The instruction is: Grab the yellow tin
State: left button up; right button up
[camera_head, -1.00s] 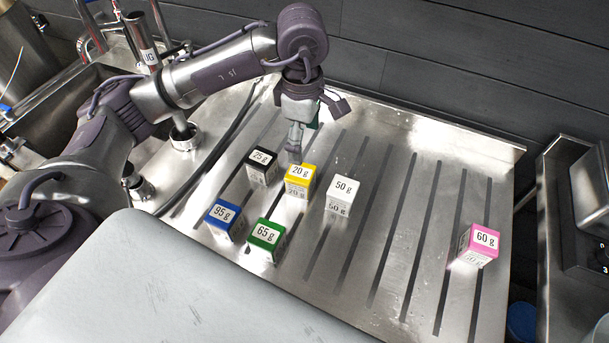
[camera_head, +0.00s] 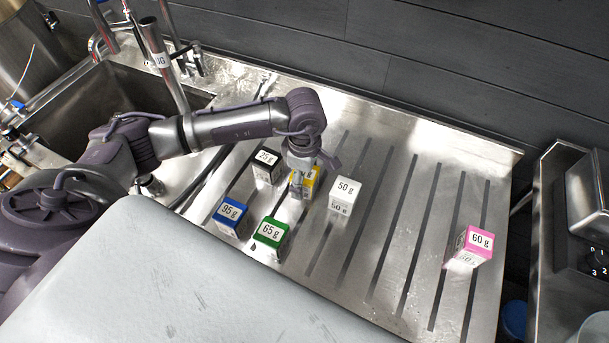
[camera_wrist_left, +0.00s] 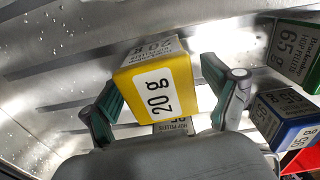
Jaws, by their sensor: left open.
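The yellow tin (camera_head: 311,182), labelled 20 g, stands on the steel draining board, partly hidden by my left gripper (camera_head: 303,190) in the head view. In the left wrist view the yellow tin (camera_wrist_left: 157,88) sits between the two spread fingers of my left gripper (camera_wrist_left: 165,105). The fingers are open, with a visible gap on the right side of the tin; contact on the left side is hard to tell. My right gripper is not in view.
Close around stand a black 25 g tin (camera_head: 265,168), a white 50 g tin (camera_head: 344,194), a green 65 g tin (camera_head: 270,236) and a blue 95 g tin (camera_head: 230,216). A pink 60 g tin (camera_head: 470,248) stands apart at right. A sink (camera_head: 100,105) is at left.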

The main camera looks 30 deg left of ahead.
pick_arm(q)
jog(key=shift+f, duration=0.25)
jog(key=c, duration=1.2)
jog(key=shift+c, duration=0.6)
jog(key=shift+r, duration=0.15)
